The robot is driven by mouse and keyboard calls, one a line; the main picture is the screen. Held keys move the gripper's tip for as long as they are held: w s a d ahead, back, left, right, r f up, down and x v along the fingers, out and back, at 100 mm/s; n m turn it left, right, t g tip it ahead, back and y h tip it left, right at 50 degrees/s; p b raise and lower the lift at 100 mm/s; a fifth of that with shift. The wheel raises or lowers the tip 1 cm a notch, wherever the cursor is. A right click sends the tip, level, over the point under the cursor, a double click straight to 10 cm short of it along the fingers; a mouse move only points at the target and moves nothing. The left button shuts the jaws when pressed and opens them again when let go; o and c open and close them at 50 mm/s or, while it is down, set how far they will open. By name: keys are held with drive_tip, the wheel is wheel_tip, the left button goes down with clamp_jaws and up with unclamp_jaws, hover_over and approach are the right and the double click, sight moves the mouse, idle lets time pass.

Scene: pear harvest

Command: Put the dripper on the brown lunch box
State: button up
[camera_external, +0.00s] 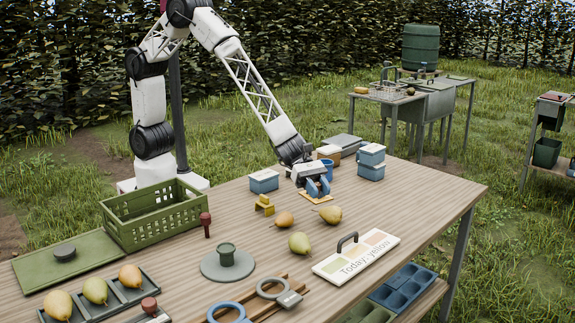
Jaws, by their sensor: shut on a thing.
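My gripper (314,188) is low over the far part of the wooden table, fingers pointing down. It is shut on a small blue thing, which looks like the dripper (320,187); the fingers hide much of it. A flat tan-orange piece (317,199) shows just below it; I cannot tell whether the two touch. The brown lunch box (328,153) stands behind the gripper, partly hidden by a blue cup-like thing (327,167) and my arm.
Blue boxes with pale lids stand left (264,182) and right (371,164) of the gripper, the right ones stacked. A grey-lidded box (345,141) is behind.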

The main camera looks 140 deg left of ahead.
drive_tip(key=s+a+r+n+y, duration=0.1)
drive_tip(key=s+a, duration=0.2)
drive_tip(key=a, duration=0.5)
drive_tip(key=s+a, duration=0.2)
drive_tip(key=a, duration=0.6)
drive_tip(key=r+n+y, duration=0.2)
drive_tip(key=y, duration=0.1)
hover_over(332, 149)
drive_tip(key=shift+w+d+t, duration=0.1)
drive_tip(key=shift+t, duration=0.3)
drive_tip(key=shift+f, duration=0.1)
drive_tip(key=shift+f, duration=1.95)
drive_tip(key=shift+f, duration=2)
drive_tip(key=shift+f, duration=0.1)
